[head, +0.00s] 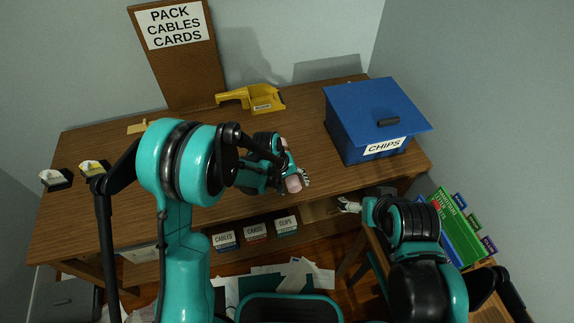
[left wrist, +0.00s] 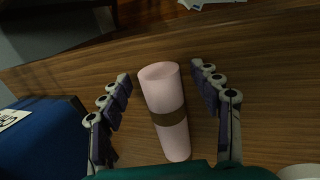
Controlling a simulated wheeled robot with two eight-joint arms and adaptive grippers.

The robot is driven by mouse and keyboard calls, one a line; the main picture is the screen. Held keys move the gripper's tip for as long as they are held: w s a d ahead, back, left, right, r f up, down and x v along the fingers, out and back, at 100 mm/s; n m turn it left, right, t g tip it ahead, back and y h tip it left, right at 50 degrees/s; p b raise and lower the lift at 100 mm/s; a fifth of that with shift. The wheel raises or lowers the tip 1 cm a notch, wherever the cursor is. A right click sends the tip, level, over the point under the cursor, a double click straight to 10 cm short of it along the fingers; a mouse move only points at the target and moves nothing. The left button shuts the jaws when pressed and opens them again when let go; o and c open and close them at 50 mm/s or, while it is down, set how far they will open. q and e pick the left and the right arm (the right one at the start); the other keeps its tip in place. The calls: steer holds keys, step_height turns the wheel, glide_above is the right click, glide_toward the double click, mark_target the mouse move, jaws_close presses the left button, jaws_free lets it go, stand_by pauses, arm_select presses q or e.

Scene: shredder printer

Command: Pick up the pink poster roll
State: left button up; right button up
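The pink poster roll (left wrist: 164,100) has a brown band round its middle. In the left wrist view it lies between the two fingers of my left gripper (left wrist: 165,90), with a visible gap on each side. In the head view the end of the roll (head: 293,184) shows near the front edge of the desk, partly hidden by my left gripper (head: 293,172). My left gripper is open around the roll. My right gripper (head: 349,205) is low by the desk's front right, away from the roll; its finger opening is too small to make out.
The brown desk (head: 330,178) carries a blue CHIPS box (head: 345,130) at right, a yellow tool (head: 262,98) at back and a sign board (head: 185,75). Two small black trays (head: 57,180) stand at left. Labelled bins (head: 256,231) sit below. Papers (head: 300,275) litter the floor.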

arm_select(q)
steer(key=c, duration=1.2)
steer(key=shift+r+p, duration=0.3)
steer(key=shift+r, duration=0.25)
steer(key=r, duration=0.1)
steer(key=r+p, duration=0.1)
steer(key=d+r+p, duration=0.1)
steer(key=r, duration=0.1)
steer(key=shift+s, duration=0.3)
steer(key=s+d+r+p, duration=0.1)
steer(key=s+d+r, duration=0.1)
steer(key=d, duration=0.1)
steer(key=s+d+r+p, duration=0.1)
steer(key=s+d+r, duration=0.1)
steer(key=s+d+r+p, duration=0.1)
steer(key=s+d+r, duration=0.1)
steer(key=d, duration=0.1)
steer(key=shift+d, duration=0.35)
